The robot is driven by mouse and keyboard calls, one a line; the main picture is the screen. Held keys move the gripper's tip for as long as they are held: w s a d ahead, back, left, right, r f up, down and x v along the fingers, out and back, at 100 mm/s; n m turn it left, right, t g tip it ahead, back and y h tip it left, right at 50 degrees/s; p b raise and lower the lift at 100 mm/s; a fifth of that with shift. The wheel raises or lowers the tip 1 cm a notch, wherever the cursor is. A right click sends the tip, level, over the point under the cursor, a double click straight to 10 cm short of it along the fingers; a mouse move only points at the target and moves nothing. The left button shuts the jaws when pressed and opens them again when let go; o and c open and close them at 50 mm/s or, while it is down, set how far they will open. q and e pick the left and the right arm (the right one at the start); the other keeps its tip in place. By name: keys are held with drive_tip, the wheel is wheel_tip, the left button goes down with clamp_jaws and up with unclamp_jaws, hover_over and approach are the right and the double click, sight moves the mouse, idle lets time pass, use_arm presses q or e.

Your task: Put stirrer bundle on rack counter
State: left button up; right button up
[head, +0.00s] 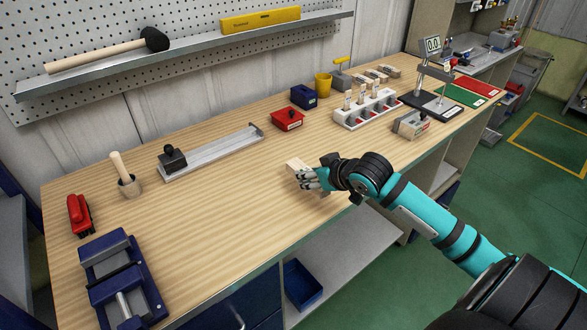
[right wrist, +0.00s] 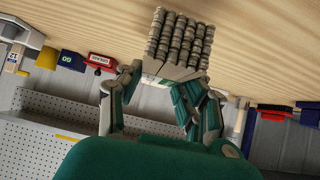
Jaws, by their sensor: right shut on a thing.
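The stirrer bundle (head: 296,163) is a pale wooden block-like pack near the front middle of the wooden bench. A white rack (head: 352,121) with upright pieces stands farther right; I cannot tell which surface is the rack counter. My left gripper is not in view.
A digital-display stand (head: 437,103), a grey box-like item (head: 411,125), a red box (head: 287,120) and a blue box (head: 303,97) stand on the bench (head: 220,210). A metal slide (head: 210,153) lies left. The bench middle is mostly clear.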

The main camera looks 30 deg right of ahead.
sight(296, 161)
drive_tip(key=w, duration=0.4)
drive_tip(key=w+p, duration=0.1)
drive_tip(key=w, duration=0.2)
drive_tip(key=shift+d+f, duration=0.1)
drive_tip(key=shift+f, duration=0.15)
drive_tip(key=shift+w, duration=0.15)
drive_tip(key=f, duration=0.3)
drive_tip(key=shift+w+p, duration=0.35)
drive_tip(key=shift+p, duration=0.05)
drive_tip(key=shift+f, duration=0.35)
drive_tip(key=shift+f, duration=0.1)
drive_tip(key=o, duration=1.1)
drive_tip(key=shift+o, duration=0.4)
